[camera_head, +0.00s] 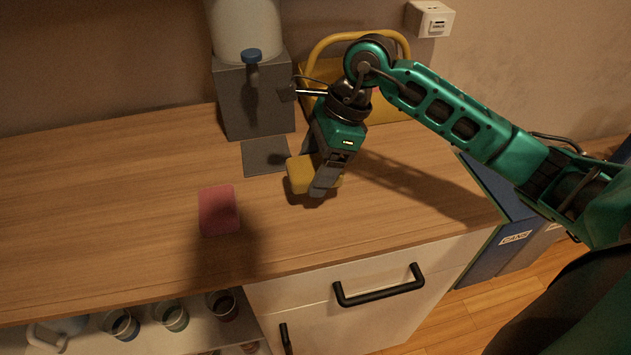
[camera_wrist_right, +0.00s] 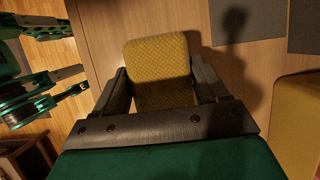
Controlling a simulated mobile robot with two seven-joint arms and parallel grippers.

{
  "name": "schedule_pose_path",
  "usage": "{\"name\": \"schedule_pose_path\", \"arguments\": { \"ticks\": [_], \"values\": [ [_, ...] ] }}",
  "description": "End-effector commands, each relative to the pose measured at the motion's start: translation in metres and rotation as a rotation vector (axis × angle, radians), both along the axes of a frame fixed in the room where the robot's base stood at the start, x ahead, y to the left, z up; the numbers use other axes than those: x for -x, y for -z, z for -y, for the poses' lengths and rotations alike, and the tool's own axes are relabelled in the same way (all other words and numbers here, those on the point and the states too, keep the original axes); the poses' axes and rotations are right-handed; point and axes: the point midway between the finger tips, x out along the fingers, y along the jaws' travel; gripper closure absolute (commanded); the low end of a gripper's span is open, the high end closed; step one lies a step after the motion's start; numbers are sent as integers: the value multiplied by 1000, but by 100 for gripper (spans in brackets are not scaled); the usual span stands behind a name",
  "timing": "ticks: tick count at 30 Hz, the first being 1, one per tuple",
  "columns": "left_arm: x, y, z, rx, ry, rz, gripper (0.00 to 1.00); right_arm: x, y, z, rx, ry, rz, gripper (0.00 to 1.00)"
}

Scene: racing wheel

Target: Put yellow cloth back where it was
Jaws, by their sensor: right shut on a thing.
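The yellow cloth (camera_head: 299,174) is a small padded block over the wooden counter, right of the pink cloth. My right gripper (camera_head: 322,178) is shut on it from above. In the right wrist view the yellow cloth (camera_wrist_right: 158,72) sits between the two fingers (camera_wrist_right: 160,88). I cannot tell whether the cloth touches the counter. A pink cloth (camera_head: 219,209) lies flat on the counter to the left. My left gripper is not in the head view; green and black parts of mine show at the left of the right wrist view.
A grey dispenser (camera_head: 254,95) with a blue tap and a dark mat (camera_head: 266,156) stands behind. A yellow container (camera_head: 312,72) with a handle is behind my right arm. Blue bins (camera_head: 505,215) stand right of the counter (camera_head: 110,200). The counter's left is clear; cups sit below its front edge.

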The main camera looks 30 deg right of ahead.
Motion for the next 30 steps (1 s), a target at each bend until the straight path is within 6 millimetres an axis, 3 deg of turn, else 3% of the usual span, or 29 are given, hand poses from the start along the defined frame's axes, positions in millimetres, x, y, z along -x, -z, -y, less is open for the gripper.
{"name": "schedule_pose_path", "arguments": {
  "ticks": [10, 22, 23, 30],
  "values": [
    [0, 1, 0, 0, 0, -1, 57, 1, 42, -1, -1, 0, -3, 51],
    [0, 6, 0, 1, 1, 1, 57, 0, 49, 0, 1, -1, 0, 51],
    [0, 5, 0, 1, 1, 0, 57, 0, 47, 0, 1, -1, -1, 25],
    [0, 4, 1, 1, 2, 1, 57, 1, 47, 0, 1, -1, -2, 2]
  ]
}}
